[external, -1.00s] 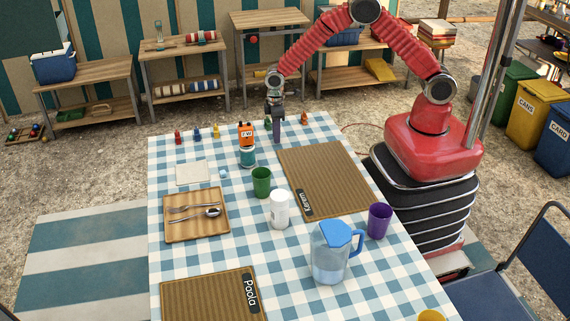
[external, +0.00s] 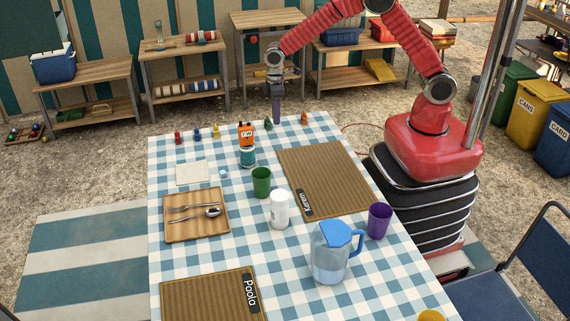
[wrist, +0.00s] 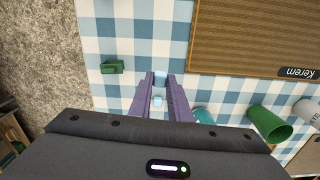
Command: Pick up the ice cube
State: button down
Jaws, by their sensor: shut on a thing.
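My gripper (external: 276,116) is above the far end of the checked table, pointing down. In the wrist view its two purple fingers (wrist: 160,76) are closed on a small pale-blue block, the ice cube (wrist: 160,79), held between the fingertips. In the external view the fingers hide the held cube or it is too small to make out. A second small pale-blue piece (external: 223,173) lies on the table beside a pale square napkin (external: 191,173).
Small figures stand along the far edge, including a green one (external: 268,124).

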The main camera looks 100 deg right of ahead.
jog(key=shift+r, duration=0.6)
dwell(0.4)
jog(key=w+a+r+n, duration=0.1)
jog(key=w+a+r, duration=0.1)
jog(key=a, duration=1.2)
jog(key=w+a+r+n, duration=0.1)
jog(key=w+a+r, duration=0.2)
jog(key=a, duration=1)
jog(key=w+a+r+n, duration=0.2)
jog(key=w+a, duration=0.4)
jog(key=a, duration=0.8)
jog(key=shift+a+r, duration=0.3)
jog(key=shift+r, duration=0.2)
jog(key=r+m, duration=0.1)
jog(key=a+r+m, duration=0.1)
jog(key=r, duration=0.1)
jog(key=s+a+r+m, duration=0.1)
jog(key=shift+a+r, duration=0.2)
jog(key=shift+r, duration=0.15)
